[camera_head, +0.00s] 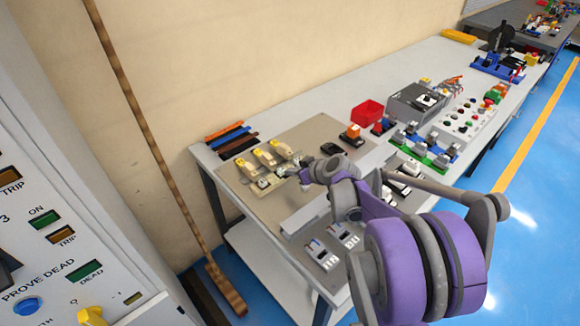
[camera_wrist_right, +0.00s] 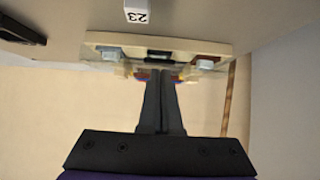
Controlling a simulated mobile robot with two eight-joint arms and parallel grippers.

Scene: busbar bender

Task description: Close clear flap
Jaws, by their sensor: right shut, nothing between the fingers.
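A pale beige base (camera_head: 246,180) with small fittings sits on the grey board at the near left end of the bench. It also shows across the top of the right wrist view (camera_wrist_right: 215,47). A faint see-through strip, which looks like the clear flap (camera_wrist_right: 205,63), runs along the base's edge there; its angle is hard to tell. My right gripper (camera_head: 291,173) is at the right side of the base. In the wrist view my right gripper's fingers (camera_wrist_right: 160,74) are shut and empty, with their tips at the strip; I cannot tell whether they touch. My left gripper is out of view.
A white block marked 23 (camera_wrist_right: 136,11) is near the base. A control cabinet (camera_head: 60,200) fills the left. A brown pole (camera_head: 150,150) stands near the wall.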

